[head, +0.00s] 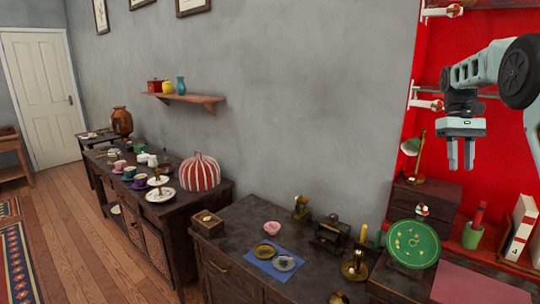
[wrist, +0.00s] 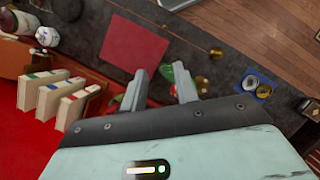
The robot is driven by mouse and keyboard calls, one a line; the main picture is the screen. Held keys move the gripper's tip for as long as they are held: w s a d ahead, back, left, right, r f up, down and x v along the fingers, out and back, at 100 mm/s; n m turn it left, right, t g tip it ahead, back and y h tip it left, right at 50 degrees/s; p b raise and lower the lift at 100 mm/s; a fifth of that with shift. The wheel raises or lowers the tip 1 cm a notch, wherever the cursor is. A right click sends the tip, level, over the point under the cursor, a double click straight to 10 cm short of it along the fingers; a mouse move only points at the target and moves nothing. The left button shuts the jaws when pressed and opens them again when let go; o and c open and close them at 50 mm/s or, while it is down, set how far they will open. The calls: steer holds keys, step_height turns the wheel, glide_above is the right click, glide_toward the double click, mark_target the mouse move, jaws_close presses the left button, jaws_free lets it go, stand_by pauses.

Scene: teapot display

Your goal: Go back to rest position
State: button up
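My gripper (head: 461,164) hangs at the upper right of the head view, in front of the red wall panel, with its two fingers pointing down. The fingers are apart and nothing shows between them in the head view. In the wrist view my gripper (wrist: 161,88) also has its two fingers spread, with the dark cabinet top well beyond them. It touches nothing that I can see.
A dark cabinet (head: 240,215) carries a blue cloth (head: 265,263) with two small dishes. A striped teapot cover (head: 198,172) stands farther left. Wooden floor (head: 75,245) is open at left.

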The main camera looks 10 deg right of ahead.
steer(key=a+f+n+t, duration=0.1)
steer(key=a+f+n, duration=0.15)
steer(key=a, duration=1.65)
steer(key=s+a+f+n+t, duration=0.1)
steer(key=s+a+n, duration=0.15)
steer(key=a, duration=0.55)
steer(key=s+a+f+n+t, duration=0.1)
steer(key=s+a, duration=0.3)
steer(key=a, duration=0.3)
steer(key=s+a+f+n, duration=0.2)
steer(key=s+a, duration=0.3)
steer(key=s, duration=0.6)
steer(key=s+a+f+n+t+b, duration=0.1)
steer(key=s+a+f, duration=0.4)
steer(key=s, duration=0.7)
steer(key=shift+s+a+n, duration=0.3)
steer(key=shift+n, duration=0.1)
